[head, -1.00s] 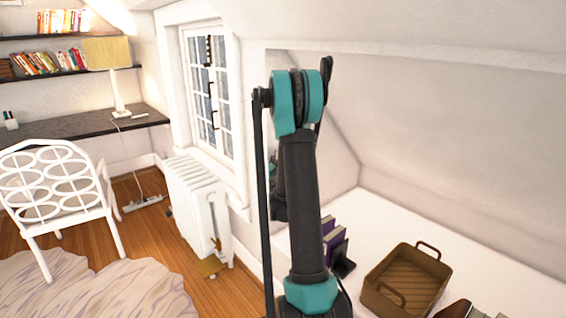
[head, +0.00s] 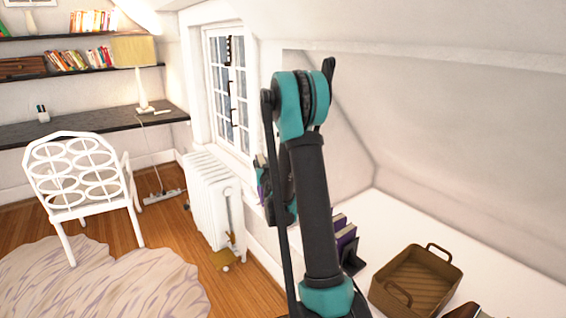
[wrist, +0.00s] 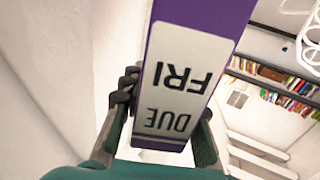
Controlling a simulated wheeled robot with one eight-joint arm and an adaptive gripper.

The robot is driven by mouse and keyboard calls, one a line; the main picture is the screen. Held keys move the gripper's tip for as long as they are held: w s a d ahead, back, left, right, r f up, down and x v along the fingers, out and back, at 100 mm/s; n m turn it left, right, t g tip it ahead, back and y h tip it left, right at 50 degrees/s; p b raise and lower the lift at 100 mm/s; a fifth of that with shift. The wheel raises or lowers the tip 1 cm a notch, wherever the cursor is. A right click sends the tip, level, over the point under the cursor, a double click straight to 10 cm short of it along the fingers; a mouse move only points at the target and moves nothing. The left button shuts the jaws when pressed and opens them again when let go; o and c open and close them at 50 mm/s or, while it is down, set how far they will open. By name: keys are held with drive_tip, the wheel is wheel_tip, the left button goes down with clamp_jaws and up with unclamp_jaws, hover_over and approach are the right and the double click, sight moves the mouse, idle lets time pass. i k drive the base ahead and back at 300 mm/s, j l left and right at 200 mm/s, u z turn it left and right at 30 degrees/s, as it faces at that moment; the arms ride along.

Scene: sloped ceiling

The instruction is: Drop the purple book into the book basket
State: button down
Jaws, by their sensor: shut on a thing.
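A purple book (wrist: 203,25) with a white label reading "DUE FRI" fills the middle of the wrist view. My gripper (wrist: 165,103) is shut on it, one finger on each side. In the head view my gripper is mostly hidden behind my arm, and a sliver of purple (head: 261,192) shows left of it. The book basket (head: 430,282), brown with two handles, stands on the white ledge at the lower right. My gripper appears left of the basket in the picture, apart from it.
Dark upright books with purple covers (head: 346,238) stand on the white ledge (head: 500,270) left of the basket. A dark object (head: 463,311) lies at the bottom edge. A white radiator (head: 212,205), a chair (head: 80,180) and a desk (head: 90,128) are at left.

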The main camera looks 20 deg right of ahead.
sight(423, 290)
drive_tip(key=j+z, duration=0.1)
drive_tip(key=z, duration=0.25)
drive_tip(key=j+z, duration=0.15)
drive_tip(key=z, duration=0.2)
drive_tip(key=j+z, duration=0.1)
drive_tip(key=j, duration=0.4)
drive_tip(key=j+z, duration=0.15)
drive_tip(key=j, duration=0.3)
drive_tip(key=k+j+z, duration=0.1)
drive_tip(key=j, duration=0.4)
drive_tip(key=k+j+z, duration=0.1)
drive_tip(key=j, duration=0.35)
drive_tip(key=k+j+z, duration=0.15)
drive_tip(key=j, duration=0.3)
drive_tip(key=i+l, duration=0.1)
drive_tip(key=l, duration=0.55)
drive_tip(key=i, duration=0.05)
